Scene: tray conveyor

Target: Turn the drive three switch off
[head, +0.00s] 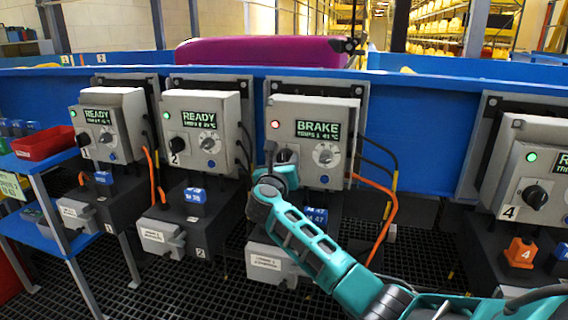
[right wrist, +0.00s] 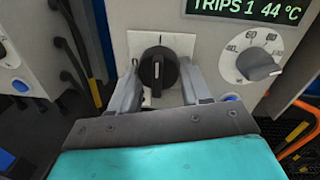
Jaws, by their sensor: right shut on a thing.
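The drive three box (head: 311,118) is in the middle of the head view, with a red light and a screen reading BRAKE. Its black switch knob (right wrist: 158,70) is in the right wrist view, its white pointer line close to upright. My right gripper (right wrist: 160,84) has one finger on each side of the knob and is shut on it. In the head view the right gripper (head: 274,168) hides most of the knob. My left gripper is not in view.
A white dial (head: 326,154) and a blue button (head: 324,179) sit right of the switch. Orange and black cables (head: 391,212) hang at the box's right. Similar drive boxes stand left (head: 201,131) and right (head: 537,166). A red tray (head: 43,143) is far left.

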